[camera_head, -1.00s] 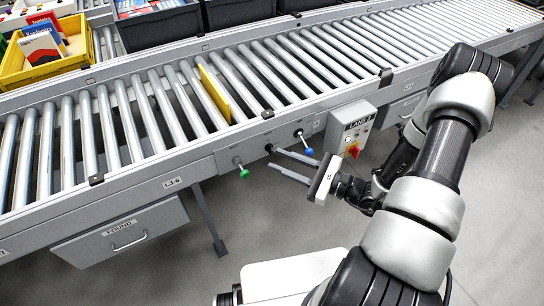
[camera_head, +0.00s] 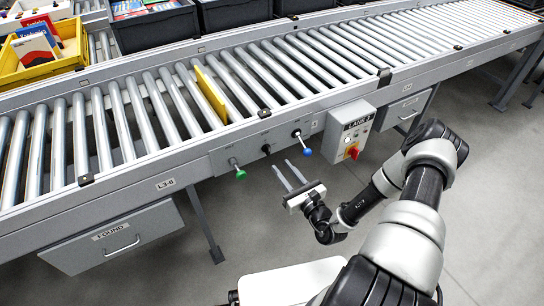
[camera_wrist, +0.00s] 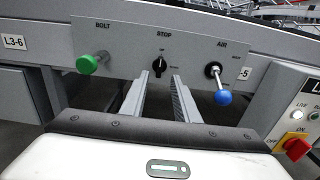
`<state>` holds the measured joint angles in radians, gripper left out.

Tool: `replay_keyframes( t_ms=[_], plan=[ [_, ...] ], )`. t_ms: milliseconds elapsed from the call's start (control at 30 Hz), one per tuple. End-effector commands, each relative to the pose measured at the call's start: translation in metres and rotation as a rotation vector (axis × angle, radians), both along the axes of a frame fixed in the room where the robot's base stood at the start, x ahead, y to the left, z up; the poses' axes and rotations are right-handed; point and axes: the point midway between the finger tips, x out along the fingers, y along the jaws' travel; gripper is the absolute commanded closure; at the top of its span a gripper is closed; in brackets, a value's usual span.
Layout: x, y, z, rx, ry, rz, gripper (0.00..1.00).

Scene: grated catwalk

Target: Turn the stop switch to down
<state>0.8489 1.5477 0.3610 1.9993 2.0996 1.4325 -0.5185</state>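The stop switch (camera_wrist: 160,66) is a small black rotary knob under the word STOP, between BOLT and AIR on the grey panel (camera_wrist: 200,35). Its pointer looks turned up in the wrist view, with a label above it and another at its right. In the head view the switch (camera_head: 266,149) is a small dark knob. My gripper (camera_head: 288,162) is in front of the panel, just below the switch. In the wrist view its two fingers (camera_wrist: 160,82) are apart, with the switch between and beyond their tips. The gripper looks empty; contact with the switch is not visible.
A green BOLT knob (camera_wrist: 90,64) is left of the switch and a blue-tipped AIR lever (camera_wrist: 220,88) is right of it. A box with a red switch (camera_head: 351,152) is farther right. The roller conveyor (camera_head: 150,110) runs above; the floor in front is clear.

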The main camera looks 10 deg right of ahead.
Motion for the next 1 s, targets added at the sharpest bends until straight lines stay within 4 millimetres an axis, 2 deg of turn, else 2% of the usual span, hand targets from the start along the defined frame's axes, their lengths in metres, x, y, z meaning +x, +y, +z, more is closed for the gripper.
replay_keyframes(
  t_ms=[33,200,400,800,1000],
  plan=[
    [0.011,0.004,-0.001,-0.002,-0.005,0.003,0.72],
    [0.043,0.015,-0.001,0.0,-0.002,0.003,0.72],
    [0.068,0.022,-0.001,0.0,-0.002,0.001,0.72],
    [0.075,0.025,0.0,0.0,0.0,0.001,0.72],
    [0.075,0.025,0.0,0.0,0.0,0.001,1.0]
  ],
)
